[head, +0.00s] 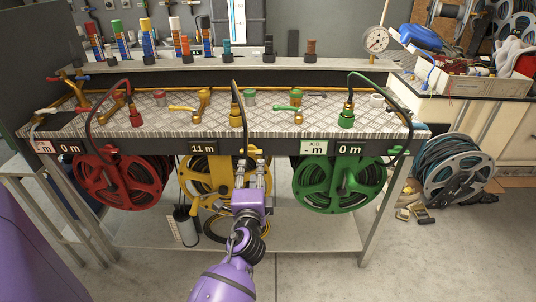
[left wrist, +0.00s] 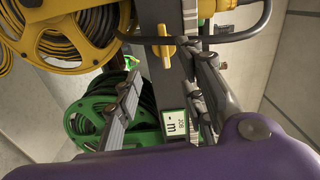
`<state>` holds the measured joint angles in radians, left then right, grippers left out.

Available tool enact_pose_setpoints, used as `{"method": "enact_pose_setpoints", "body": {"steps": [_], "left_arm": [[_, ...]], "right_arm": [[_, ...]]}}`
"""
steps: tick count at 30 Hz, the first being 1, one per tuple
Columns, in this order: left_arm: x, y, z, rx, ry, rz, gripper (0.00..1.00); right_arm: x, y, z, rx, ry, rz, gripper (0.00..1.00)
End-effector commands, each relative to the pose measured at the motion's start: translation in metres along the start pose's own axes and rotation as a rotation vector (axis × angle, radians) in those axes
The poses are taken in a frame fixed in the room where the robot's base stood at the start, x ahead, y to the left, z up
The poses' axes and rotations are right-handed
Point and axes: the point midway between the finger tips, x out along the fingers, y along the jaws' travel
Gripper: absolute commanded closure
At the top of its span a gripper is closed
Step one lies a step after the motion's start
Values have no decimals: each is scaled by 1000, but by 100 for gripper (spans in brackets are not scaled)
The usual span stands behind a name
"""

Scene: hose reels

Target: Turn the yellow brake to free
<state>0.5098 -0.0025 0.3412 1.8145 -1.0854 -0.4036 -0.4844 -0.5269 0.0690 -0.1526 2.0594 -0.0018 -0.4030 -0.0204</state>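The yellow reel (head: 190,184) hangs under the bench beneath an "11 m" display (head: 203,148), with dark hose wound on it. It also shows at the upper left of the left wrist view (left wrist: 52,46). My left gripper (head: 254,172) is at the right edge of the yellow reel. Its fingers (left wrist: 165,92) are apart with nothing between them. My right gripper is not in view.
A red reel (head: 122,182) hangs left and a green reel (head: 338,184) right of the yellow one. Coloured valves and hoses line the metal bench top (head: 270,123). A lower shelf (head: 310,236) lies below. A loose grey reel (head: 455,170) stands on the floor at right.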

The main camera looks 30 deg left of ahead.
Motion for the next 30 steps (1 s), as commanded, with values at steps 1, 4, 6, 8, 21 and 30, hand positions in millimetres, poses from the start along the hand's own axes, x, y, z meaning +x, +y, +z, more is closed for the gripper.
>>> {"method": "enact_pose_setpoints", "body": {"steps": [1, 4, 6, 8, 21, 30], "left_arm": [[1, -1, 0, 43, 0, -8, 63], [6, -2, -1, 70, 2, -11, 63], [14, -3, -1, 70, 3, -11, 63], [24, -4, -2, 70, 3, -12, 63], [77, -3, -1, 66, 3, -10, 63], [78, -3, -1, 65, 3, -9, 67]], "right_arm": [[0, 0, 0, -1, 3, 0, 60], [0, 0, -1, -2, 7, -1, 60], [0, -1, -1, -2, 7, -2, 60], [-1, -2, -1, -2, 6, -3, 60], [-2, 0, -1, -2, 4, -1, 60], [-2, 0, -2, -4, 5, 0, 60]]}}
